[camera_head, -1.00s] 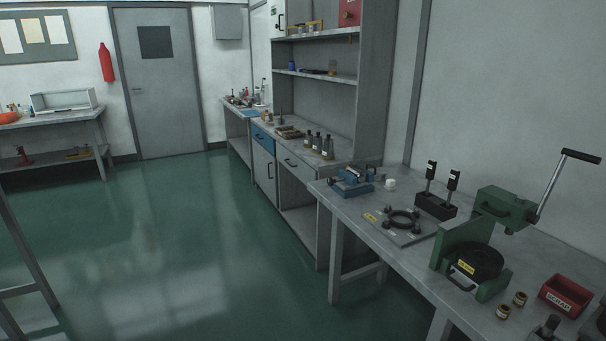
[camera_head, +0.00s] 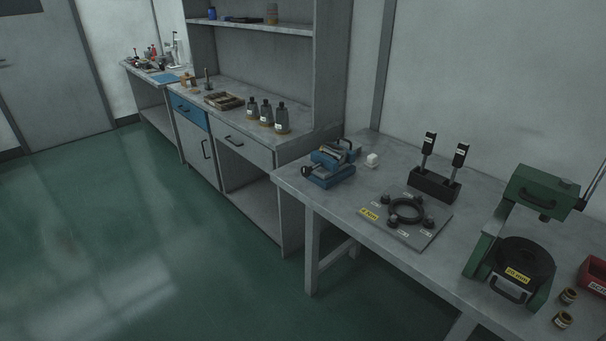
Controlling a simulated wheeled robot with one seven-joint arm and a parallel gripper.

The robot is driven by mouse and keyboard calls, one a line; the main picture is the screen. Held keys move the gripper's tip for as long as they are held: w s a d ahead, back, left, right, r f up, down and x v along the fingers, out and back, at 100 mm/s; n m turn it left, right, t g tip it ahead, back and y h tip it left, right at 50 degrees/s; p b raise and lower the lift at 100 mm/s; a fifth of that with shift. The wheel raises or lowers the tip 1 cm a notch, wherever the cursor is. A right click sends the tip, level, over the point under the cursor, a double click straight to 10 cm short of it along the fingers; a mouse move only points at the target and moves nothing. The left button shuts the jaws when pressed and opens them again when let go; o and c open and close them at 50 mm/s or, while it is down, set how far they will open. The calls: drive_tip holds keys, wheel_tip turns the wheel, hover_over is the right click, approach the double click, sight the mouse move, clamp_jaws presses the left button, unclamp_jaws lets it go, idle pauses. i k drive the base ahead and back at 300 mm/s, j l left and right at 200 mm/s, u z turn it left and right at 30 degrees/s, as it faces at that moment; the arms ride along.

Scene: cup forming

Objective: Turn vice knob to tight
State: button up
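A small blue bench vice (camera_head: 331,164) sits on the left end of the grey workbench (camera_head: 382,258), near its back left corner. A dark knob (camera_head: 308,171) sticks out at the vice's left side. Dark and metal parts show on top of the vice. Whether its jaws are tight or loose is too small to tell. My gripper is not in view.
A white block (camera_head: 372,160) lies right of the vice. A plate with a black ring and several knobs (camera_head: 408,218), a black stand with two handles (camera_head: 436,184) and a green press (camera_head: 514,262) stand further right. Floor (camera_head: 130,235) left of the bench is clear.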

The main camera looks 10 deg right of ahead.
sight(306, 170)
drive_tip(key=i+j+z, duration=0.1)
drive_tip(key=i+j, duration=0.15)
drive_tip(key=j, duration=0.15)
drive_tip(key=i+j+z, duration=0.1)
drive_tip(key=i+j, duration=0.15)
drive_tip(key=j, duration=0.15)
drive_tip(key=i+j+z, duration=0.15)
drive_tip(key=j, duration=0.25)
drive_tip(key=i+j+z, duration=0.1)
drive_tip(key=i+j, duration=0.15)
drive_tip(key=j, duration=0.2)
drive_tip(key=i+j+z, duration=0.1)
drive_tip(key=j, duration=0.4)
drive_tip(key=i+j+z, duration=0.1)
drive_tip(key=i+j, duration=0.2)
drive_tip(key=j, duration=0.2)
drive_tip(key=i+j+z, duration=0.1)
drive_tip(key=j, duration=0.35)
drive_tip(key=i+j+z, duration=0.1)
drive_tip(key=j, duration=0.45)
drive_tip(key=i+l, duration=0.05)
